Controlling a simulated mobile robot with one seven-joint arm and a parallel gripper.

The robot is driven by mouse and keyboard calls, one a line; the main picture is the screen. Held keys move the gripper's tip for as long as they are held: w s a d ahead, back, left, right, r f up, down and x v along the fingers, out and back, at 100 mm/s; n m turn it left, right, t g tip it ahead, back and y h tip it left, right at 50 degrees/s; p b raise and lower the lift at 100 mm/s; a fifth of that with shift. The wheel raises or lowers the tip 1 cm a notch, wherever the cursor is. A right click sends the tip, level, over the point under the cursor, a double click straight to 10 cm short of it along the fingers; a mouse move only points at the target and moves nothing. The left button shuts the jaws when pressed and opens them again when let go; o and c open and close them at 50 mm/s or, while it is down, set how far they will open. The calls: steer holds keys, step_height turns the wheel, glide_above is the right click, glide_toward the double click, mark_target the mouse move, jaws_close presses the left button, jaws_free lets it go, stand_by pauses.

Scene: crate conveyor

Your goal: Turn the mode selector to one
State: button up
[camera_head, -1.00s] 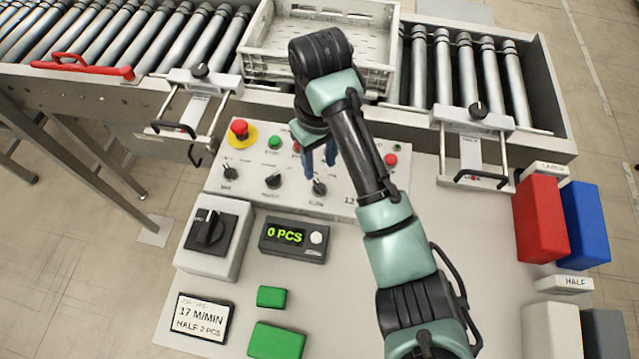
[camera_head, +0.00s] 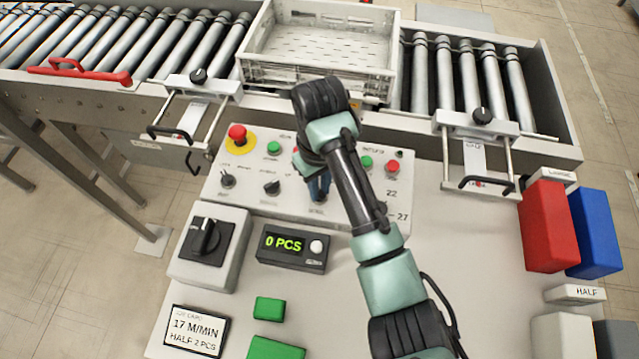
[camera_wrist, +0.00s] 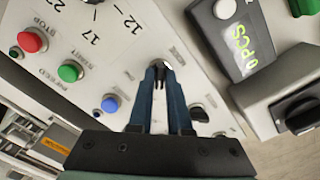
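The grey control panel (camera_head: 345,205) carries a row of black selector knobs. The left knob (camera_head: 228,180) and the second knob (camera_head: 272,187) show clearly; their labels are too small to read. My gripper (camera_head: 318,192) points down at the third knob, which its fingers mostly hide. In the wrist view my blue fingertips (camera_wrist: 160,72) are close together around that knob. Its pointer and setting are hidden.
Above the knobs are a red emergency button (camera_head: 237,132), a green button (camera_head: 274,147) and a red button (camera_head: 392,167). A speed knob (camera_head: 380,207) is right of my gripper. A large rotary switch (camera_head: 205,238) and a counter display (camera_head: 292,246) stand in front. A crate (camera_head: 322,72) sits behind.

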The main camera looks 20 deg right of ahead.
jaws_close()
steer(key=shift+r+m+p, duration=0.15)
steer(key=shift+m+p, duration=0.25)
steer(key=shift+p, duration=0.15)
steer(key=shift+a+r+m+p, duration=0.1)
steer(key=shift+r+m+p, duration=0.05)
steer(key=shift+m+p, duration=0.9)
steer(key=m+p, duration=0.4)
steer(key=m, duration=0.1)
steer(key=m+p, duration=0.2)
steer(key=m, duration=0.3)
steer(key=shift+m+p, duration=0.35)
steer(key=shift+p, duration=0.05)
steer(key=m, duration=0.2)
steer(key=m+p, duration=0.1)
steer(key=m, duration=0.1)
steer(key=shift+w+f, duration=0.1)
steer(key=shift+f, duration=0.1)
